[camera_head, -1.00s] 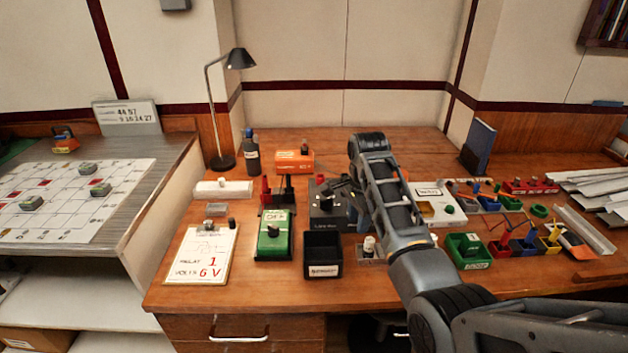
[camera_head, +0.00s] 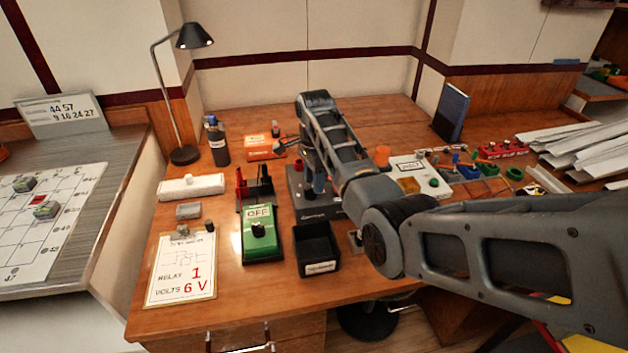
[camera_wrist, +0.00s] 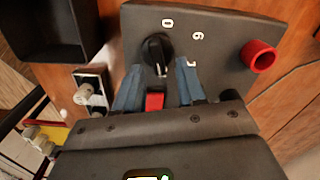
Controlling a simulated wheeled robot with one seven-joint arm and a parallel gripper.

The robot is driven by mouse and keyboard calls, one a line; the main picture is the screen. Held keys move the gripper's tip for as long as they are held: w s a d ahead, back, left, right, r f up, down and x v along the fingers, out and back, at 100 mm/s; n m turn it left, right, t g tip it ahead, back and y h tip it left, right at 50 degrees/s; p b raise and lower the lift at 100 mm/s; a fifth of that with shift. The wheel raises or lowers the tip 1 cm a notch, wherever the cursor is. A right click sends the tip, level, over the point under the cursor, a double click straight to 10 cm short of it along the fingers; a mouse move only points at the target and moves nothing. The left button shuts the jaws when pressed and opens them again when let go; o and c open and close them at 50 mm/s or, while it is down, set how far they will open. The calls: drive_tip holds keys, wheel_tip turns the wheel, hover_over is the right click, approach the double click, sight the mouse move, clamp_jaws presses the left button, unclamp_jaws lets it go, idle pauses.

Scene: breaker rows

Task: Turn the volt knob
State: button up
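The volt knob (camera_wrist: 157,52) is black and round with a raised grip, on a dark grey power box (camera_wrist: 215,40) in the wrist view. The printed marks 0 and 6 and a partly covered one stand around it. My gripper (camera_wrist: 159,70) is open, its two blue fingers apart just at the near side of the knob. Whether they touch it I cannot tell. A red part (camera_wrist: 155,102) lies between the fingers, nearer the palm. In the head view my arm hides the knob and much of the box (camera_head: 317,208).
A red socket (camera_wrist: 260,57) sits right of the knob. A black bin (camera_head: 318,250) and a green meter reading OFF (camera_head: 262,235) stand left of my arm. A clipboard (camera_head: 180,270) reads RELAY 1, VOLTS 6 V.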

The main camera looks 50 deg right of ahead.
drive_tip(key=shift+f, duration=0.5)
clamp_jaws()
